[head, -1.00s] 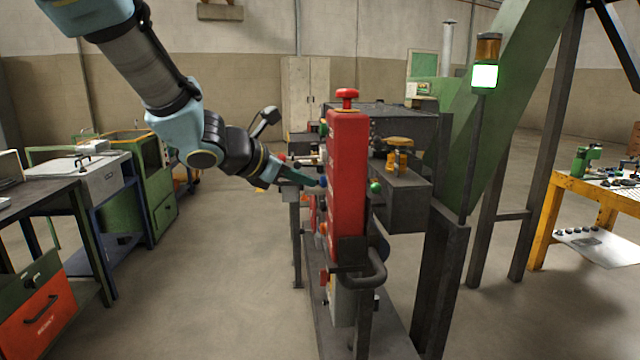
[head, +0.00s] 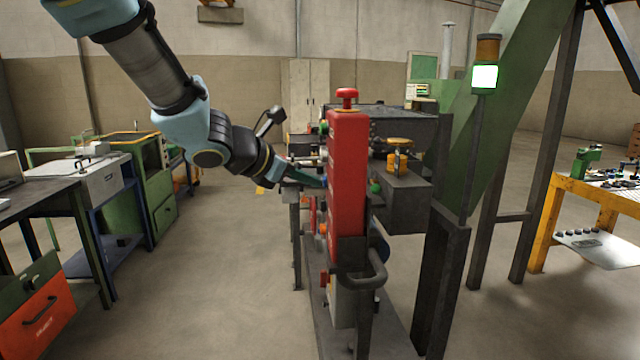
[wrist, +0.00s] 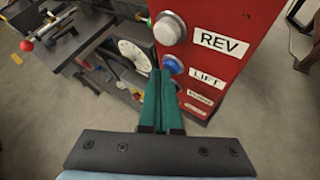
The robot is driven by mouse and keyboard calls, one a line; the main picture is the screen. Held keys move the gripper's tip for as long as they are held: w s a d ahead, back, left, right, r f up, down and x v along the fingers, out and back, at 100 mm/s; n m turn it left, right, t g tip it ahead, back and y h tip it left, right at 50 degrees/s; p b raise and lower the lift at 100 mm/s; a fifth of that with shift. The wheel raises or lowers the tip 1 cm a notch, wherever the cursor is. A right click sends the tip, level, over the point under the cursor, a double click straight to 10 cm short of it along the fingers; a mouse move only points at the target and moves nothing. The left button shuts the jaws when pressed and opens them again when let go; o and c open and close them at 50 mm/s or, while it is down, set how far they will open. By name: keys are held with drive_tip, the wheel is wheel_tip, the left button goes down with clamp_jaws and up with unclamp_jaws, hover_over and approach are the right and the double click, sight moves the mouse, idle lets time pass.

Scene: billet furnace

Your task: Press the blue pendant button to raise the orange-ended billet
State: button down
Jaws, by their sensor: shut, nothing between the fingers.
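The red pendant box (head: 347,185) stands upright in the middle of the head view, with a red mushroom knob on top. In the wrist view its face carries the blue button (wrist: 173,64), beside a LIFT label and below a pale button marked REV. My gripper (wrist: 166,74) is shut and empty, its green fingers together. Their tips are right at the blue button and partly overlap it; I cannot tell whether they press it. In the head view my gripper (head: 319,182) meets the pendant's left side. I cannot make out the orange-ended billet.
A dark handle (head: 372,272) sticks out low on the pendant. A lit lamp post (head: 484,77) and a green beam stand to the right. A yellow table (head: 560,205) is at far right, benches at left. The floor between is clear.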

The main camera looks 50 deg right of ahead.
idle(0.4)
drive_tip(key=shift+w+a, duration=0.55)
drive_tip(key=shift+a, duration=0.15)
drive_tip(key=shift+w+a, duration=0.85)
drive_tip(key=shift+a, duration=0.2)
drive_tip(key=shift+w+a, duration=0.75)
drive_tip(key=shift+a, duration=0.15)
